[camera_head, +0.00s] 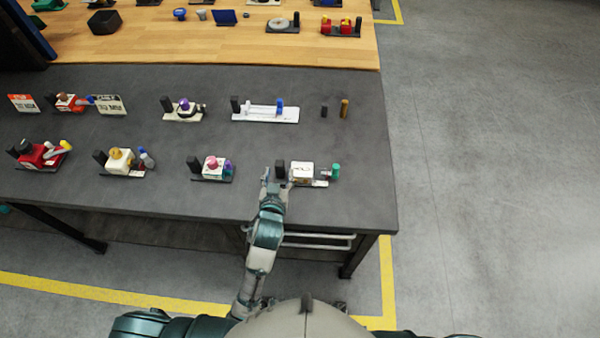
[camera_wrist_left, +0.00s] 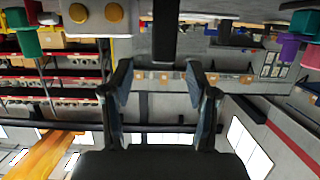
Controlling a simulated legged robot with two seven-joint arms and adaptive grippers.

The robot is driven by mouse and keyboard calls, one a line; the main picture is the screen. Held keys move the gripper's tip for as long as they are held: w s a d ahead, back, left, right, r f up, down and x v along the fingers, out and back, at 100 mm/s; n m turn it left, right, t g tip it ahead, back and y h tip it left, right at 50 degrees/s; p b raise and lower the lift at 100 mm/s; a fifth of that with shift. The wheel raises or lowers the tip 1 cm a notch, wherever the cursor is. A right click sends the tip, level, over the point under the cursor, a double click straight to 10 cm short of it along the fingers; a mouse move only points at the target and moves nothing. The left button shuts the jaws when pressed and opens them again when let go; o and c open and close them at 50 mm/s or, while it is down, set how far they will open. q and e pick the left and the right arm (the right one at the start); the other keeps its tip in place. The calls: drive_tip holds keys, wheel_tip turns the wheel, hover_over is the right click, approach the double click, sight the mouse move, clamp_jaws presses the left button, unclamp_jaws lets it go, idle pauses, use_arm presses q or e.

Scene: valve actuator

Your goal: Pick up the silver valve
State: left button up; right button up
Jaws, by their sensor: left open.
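My left gripper (camera_head: 275,183) reaches the front edge of the row of devices on the dark table. It is beside a black post (camera_head: 280,168) on the left of a white block (camera_head: 302,171) with a green knob (camera_head: 335,170) at its right end. In the left wrist view my gripper (camera_wrist_left: 158,82) has its two fingers apart with nothing held. A dark post (camera_wrist_left: 165,32) shows beyond the gap between them, at the top. No part is clearly a silver valve; a small greyish part (camera_head: 324,174) sits by the green knob. My right gripper is out of view.
Other devices stand close by: a pink-and-purple one (camera_head: 214,168) to the left, a white tray (camera_head: 265,113) behind, and black and brass posts (camera_head: 344,108) at back right. The dark table's (camera_head: 365,200) right front corner is clear.

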sight(279, 165)
use_arm(q)
drive_tip(key=x, duration=0.3)
drive_tip(key=a+x, duration=0.1)
drive_tip(key=x, duration=0.1)
drive_tip(key=shift+w+r, duration=0.1)
drive_tip(key=shift+w, duration=0.25)
drive_tip(key=shift+s+d, duration=0.1)
drive_tip(key=shift+d, duration=0.15)
drive_tip(key=shift+d+r, duration=0.1)
drive_tip(key=c, duration=0.4)
drive_tip(key=shift+d, duration=0.1)
drive_tip(key=c, duration=0.7)
clamp_jaws()
